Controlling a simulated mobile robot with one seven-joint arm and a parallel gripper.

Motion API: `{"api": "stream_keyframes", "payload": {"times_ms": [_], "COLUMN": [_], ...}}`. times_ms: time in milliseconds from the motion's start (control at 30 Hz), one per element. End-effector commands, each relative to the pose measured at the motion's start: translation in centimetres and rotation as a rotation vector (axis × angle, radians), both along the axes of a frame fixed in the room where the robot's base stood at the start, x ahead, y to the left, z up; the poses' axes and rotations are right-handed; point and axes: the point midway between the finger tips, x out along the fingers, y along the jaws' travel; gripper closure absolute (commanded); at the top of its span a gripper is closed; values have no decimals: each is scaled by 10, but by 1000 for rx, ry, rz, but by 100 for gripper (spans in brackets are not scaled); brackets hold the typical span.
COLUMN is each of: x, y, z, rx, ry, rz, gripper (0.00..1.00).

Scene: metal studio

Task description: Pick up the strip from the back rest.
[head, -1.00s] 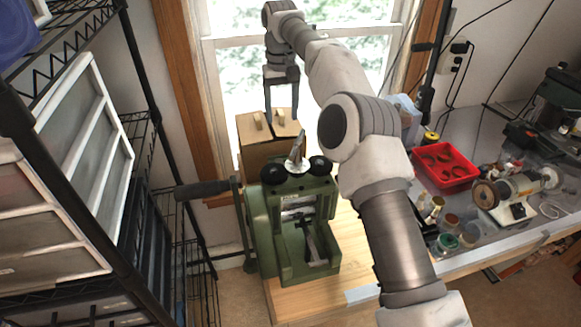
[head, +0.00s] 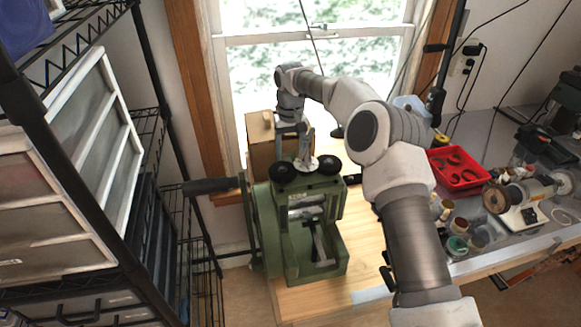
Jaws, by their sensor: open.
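A green rolling mill (head: 315,215) stands on the wooden bench, with two black knobs and a pale dial on top. Behind it is a tan box-like block (head: 258,150), likely the back rest, with a small pale upright piece (head: 266,119) on its top. I cannot make out a separate strip for certain; my gripper hides part of the block's top. My gripper (head: 291,146) points down, open, between the block and the mill's top. Its fingers overlap the mill's dial area in the picture, so I cannot tell whether they touch anything.
On the right, a red tray (head: 484,176), small jars and a bench grinder (head: 528,197) crowd the bench. A window is behind.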

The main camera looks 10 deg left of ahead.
Motion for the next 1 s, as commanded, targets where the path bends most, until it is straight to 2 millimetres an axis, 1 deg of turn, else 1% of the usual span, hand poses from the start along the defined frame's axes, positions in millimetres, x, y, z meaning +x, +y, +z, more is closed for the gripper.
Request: {"api": "stream_keyframes", "payload": {"times_ms": [100, 200, 300, 500, 867, 900, 1000], "x": [0, 0, 1, 1, 1, 1, 1], "y": [1, 0, 1, 1, 1, 1, 1], "z": [-19, -30, -34, -35, -35, -35, -35], "rx": [-1, 0, 0, 0, 0, 0, 0], "ry": [5, 3, 0, 0, 0, 0, 0], "rz": [-1, -1, -1, -1, -1, -1, -1], "gripper": [34, 34, 34, 34, 99, 100, 100]}}
